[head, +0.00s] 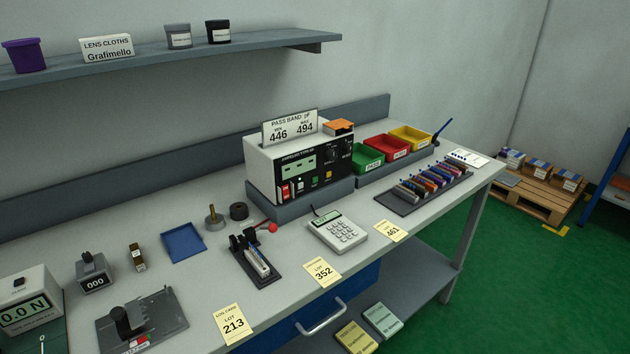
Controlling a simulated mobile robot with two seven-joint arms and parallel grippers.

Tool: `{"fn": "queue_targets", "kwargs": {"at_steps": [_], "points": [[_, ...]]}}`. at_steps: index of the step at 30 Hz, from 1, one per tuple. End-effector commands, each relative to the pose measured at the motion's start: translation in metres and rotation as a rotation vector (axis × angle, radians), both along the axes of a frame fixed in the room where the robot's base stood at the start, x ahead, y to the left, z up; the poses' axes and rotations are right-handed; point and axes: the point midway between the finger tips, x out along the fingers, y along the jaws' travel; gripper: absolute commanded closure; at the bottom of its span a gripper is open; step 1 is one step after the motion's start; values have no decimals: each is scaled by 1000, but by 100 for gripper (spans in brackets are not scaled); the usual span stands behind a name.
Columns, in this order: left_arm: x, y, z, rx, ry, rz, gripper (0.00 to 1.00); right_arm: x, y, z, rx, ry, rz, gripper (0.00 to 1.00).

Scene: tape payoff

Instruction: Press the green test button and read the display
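A white and black tester (265,162) stands on a grey base toward the back of the bench. Its front panel has a pale green display (298,168), with any reading too small to make out. Below the display are a red switch (285,191), a small green button (314,178) and a yellow button (327,176). A sign on top of the tester reads PASS BAND pF, 446 and 494. Neither of my grippers is in view, and nothing covers the panel.
In front of the tester are a black fixture (252,257) with a red-knobbed lever, a calculator (337,231) and yellow lot cards (322,271). Green, red and yellow bins (410,138) and a rack of colored parts (430,187) stand to the right. A blue tray (184,243) lies left.

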Motion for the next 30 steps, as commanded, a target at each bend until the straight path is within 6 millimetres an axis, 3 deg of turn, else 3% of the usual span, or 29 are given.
{"fn": "queue_targets", "kwargs": {"at_steps": [1, 10, 30], "points": [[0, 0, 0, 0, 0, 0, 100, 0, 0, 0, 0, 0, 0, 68], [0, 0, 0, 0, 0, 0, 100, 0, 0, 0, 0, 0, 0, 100], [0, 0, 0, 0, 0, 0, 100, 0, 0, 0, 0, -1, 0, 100]]}}
